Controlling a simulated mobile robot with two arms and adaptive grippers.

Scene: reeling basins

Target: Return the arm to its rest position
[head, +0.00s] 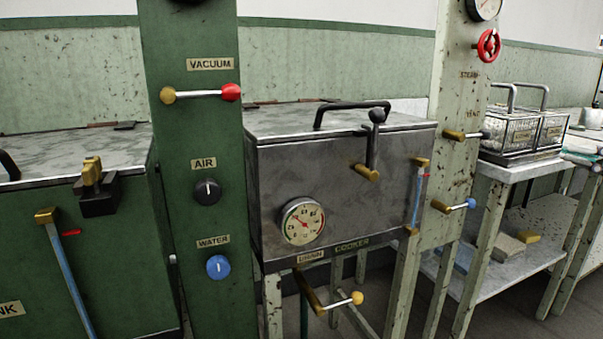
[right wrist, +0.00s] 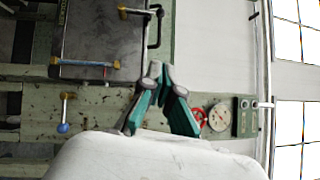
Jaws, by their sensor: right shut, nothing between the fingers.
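My right gripper (right wrist: 161,78) shows in the right wrist view, its two dark fingers with teal pads converging at the tips. It is shut with nothing between the fingers, and appears in front of the pale, speckled steam panel (right wrist: 95,108). No gripper shows in the head view, and my left gripper is in neither view. In the head view the grey metal cooker (head: 345,190) stands in the middle with its lid down. It also shows at the upper left of the right wrist view (right wrist: 100,35).
A green panel (head: 195,130) with a vacuum lever, air knob and water knob stands left of the cooker. A green tank (head: 120,265) is at far left. The steam panel has a red handwheel (head: 488,45). Wire baskets (head: 520,135) stand on a table at right.

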